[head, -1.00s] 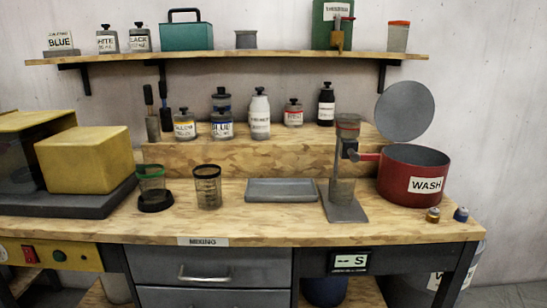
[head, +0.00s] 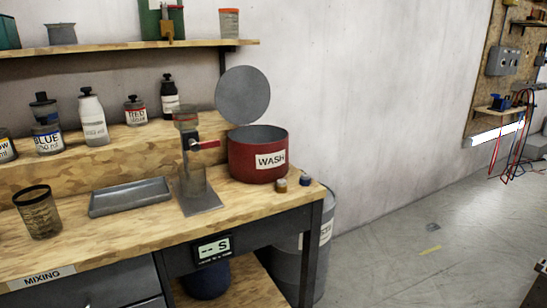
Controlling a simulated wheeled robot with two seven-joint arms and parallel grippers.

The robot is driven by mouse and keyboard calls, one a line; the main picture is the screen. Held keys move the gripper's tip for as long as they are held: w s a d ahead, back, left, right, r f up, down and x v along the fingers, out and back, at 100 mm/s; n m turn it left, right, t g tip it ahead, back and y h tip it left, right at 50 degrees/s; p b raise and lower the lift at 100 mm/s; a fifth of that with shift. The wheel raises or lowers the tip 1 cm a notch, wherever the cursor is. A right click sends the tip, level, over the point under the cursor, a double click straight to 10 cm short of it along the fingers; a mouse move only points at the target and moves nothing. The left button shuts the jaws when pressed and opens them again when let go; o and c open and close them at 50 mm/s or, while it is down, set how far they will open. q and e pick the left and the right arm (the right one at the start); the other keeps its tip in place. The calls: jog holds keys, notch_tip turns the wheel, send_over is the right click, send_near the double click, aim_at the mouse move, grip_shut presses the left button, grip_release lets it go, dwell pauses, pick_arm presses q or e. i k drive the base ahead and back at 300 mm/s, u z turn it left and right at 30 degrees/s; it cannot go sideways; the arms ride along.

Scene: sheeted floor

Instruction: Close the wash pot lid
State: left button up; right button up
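The red wash pot (head: 243,163) with a white "WASH" label stands upright near the right end of the wooden bench. Its grey round lid (head: 243,95) is open, raised upright behind and above the rim. The pot's dark interior shows at the top. Neither of my grippers shows in the head view.
Two small capped pieces (head: 281,185) lie at the bench edge right of the pot. A grey tray (head: 130,197) and a mesh cup (head: 38,212) stand to the left. A grey drum (head: 318,250) stands below. Floor at the right is mostly clear.

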aim_at(243, 93)
jog(key=z, duration=1.4)
jog(key=i, duration=3.25)
jog(key=u, duration=3.75)
